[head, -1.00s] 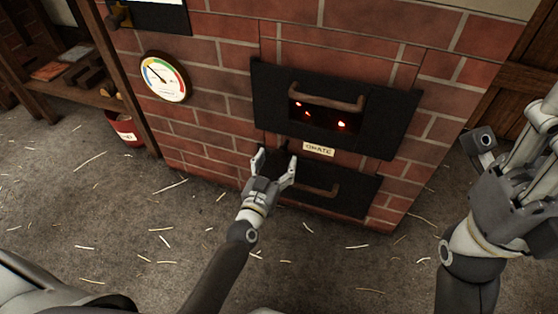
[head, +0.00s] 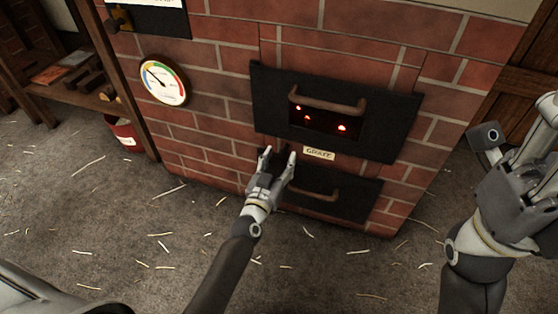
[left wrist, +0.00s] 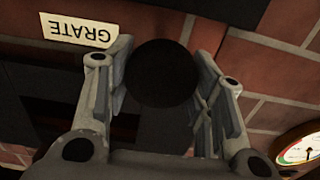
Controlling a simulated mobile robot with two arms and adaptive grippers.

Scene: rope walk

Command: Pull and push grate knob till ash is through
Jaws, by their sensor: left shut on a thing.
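The grate knob (left wrist: 161,73) is a round black knob on the brick stove front, beside the label "GRATE" (head: 319,154). My left gripper (head: 278,158) is shut on it, one finger on each side, close to the brick face. In the left wrist view the knob sits between the fingers and hides its own rod. The black firebox door (head: 390,125) above shows a few glowing embers (head: 342,128) through its opening. The lower black door (head: 355,197) is shut. No ash can be made out. My right gripper (head: 515,130) is open and empty at the right.
A round gauge (head: 163,80) with a coloured dial hangs on the bricks at the left. A red bucket (head: 123,134) stands under a wooden shelf (head: 85,95). Straw bits lie on the open grey floor.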

